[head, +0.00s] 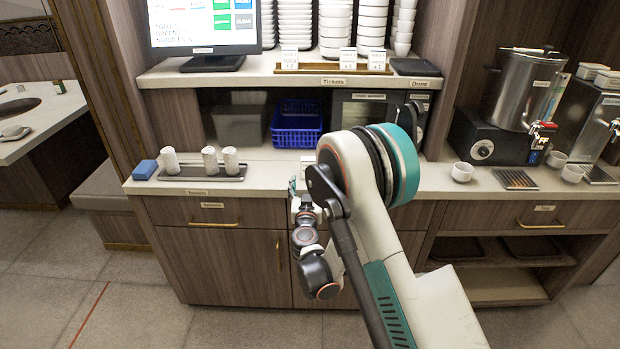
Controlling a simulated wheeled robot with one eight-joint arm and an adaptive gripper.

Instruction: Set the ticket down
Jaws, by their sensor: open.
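Three white printed tickets stand upright on a wooden strip (330,70) on the upper shelf: a left ticket (289,58), a middle ticket (348,59) and a right ticket (377,60). The shelf edge below is labelled "Tickets" and, at right, "Done". A flat dark pad (411,67) lies above "Done". My gripper (293,187) is low, at the counter's front edge, well below the tickets. It is open and small in view, and I see no ticket in it. A small pale patch (307,159) shows at the back of the counter; I cannot tell what it is.
A dark tray (203,172) with rolled white towels and a blue block (145,170) sit on the counter at left. A blue basket (297,124) is under the shelf. A steel urn (522,90) and cups stand at right. My arm hides the counter's middle.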

